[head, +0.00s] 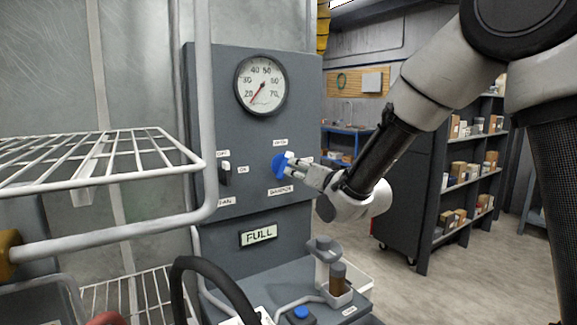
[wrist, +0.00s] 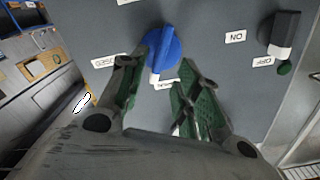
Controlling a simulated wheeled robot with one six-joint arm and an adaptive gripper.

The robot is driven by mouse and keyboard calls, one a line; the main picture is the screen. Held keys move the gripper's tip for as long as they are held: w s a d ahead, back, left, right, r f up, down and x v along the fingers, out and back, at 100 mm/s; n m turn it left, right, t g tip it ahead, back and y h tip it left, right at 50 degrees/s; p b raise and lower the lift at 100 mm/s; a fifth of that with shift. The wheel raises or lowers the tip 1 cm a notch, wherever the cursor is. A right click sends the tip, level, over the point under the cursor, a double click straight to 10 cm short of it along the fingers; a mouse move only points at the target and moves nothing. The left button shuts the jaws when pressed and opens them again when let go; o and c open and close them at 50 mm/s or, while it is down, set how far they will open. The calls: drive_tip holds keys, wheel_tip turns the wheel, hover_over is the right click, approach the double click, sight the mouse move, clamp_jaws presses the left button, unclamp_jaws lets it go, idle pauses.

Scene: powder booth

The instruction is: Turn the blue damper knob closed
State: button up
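The blue damper knob (head: 279,165) is on the grey control panel, above the DAMPER label. In the wrist view, which is turned over, the blue knob (wrist: 163,48) has its white mark beside the label under it, partly hidden. A label ending in "OSED" (wrist: 106,62) is to its left. In the head view the white mark is at the knob's upper right, near the OPEN label (head: 280,142). My gripper (head: 288,169) is at the knob. In the wrist view its green-padded fingers (wrist: 160,57) are apart, either side of the knob's lower part; contact cannot be told.
A black fan switch (head: 226,175) sits left of the knob, and a round gauge (head: 261,84) above. A white wire rack (head: 90,160) stands close on the left. A cup-like fixture (head: 335,275) is below. Open floor and shelves (head: 465,180) are to the right.

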sight(286, 165)
drive_tip(key=x, duration=0.7)
clamp_jaws()
